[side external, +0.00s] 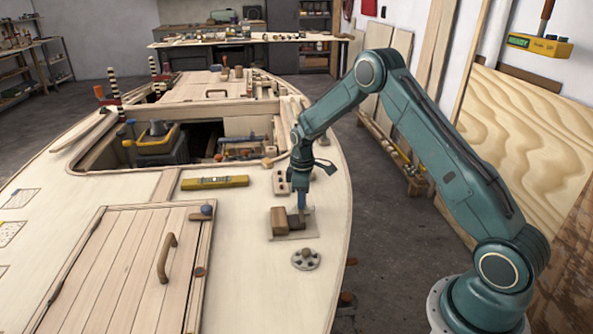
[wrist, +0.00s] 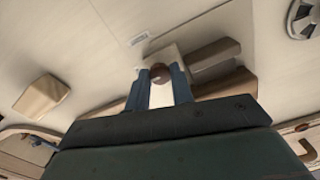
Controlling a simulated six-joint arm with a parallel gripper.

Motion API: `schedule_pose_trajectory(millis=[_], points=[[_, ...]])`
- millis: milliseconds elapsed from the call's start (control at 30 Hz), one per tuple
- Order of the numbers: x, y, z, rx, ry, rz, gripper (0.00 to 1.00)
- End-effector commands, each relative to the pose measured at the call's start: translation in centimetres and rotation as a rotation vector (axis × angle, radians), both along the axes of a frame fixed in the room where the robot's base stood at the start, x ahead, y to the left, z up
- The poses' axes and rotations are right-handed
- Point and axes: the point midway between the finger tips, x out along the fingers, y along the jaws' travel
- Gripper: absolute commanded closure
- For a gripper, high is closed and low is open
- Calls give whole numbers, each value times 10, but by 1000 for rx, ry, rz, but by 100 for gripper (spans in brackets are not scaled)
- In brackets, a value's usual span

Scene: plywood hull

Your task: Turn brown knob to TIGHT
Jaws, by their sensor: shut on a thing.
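The brown knob (wrist: 158,71) shows in the wrist view between my two blue fingertips. My gripper (wrist: 160,76) is shut on it, a finger on either side, and the fingers hide part of it. A pale plate (wrist: 172,53) lies under the knob. A small label (wrist: 139,40) sits beside the plate, but its print is too small to read. In the side external view my gripper (side external: 302,207) points down at the deck beside a brown wooden block (side external: 284,220). The knob itself is hidden there, and I cannot tell which way it is turned.
A grey round fitting (side external: 306,259) is on the deck in front of my gripper. A block with holes (side external: 280,182) stands behind it. A yellow level (side external: 215,182) lies to the left, near a hatch with a curved handle (side external: 166,258). Behind is an open cockpit (side external: 205,140).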

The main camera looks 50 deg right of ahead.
Motion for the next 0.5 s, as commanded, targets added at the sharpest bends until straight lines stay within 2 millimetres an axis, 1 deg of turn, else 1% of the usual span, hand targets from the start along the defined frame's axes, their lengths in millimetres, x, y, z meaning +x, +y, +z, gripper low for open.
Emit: schedule_pose_trajectory(millis=[267,500], points=[[0,0,0,0,-1,-113,100],[0,0,0,1,-2,-297,100]])
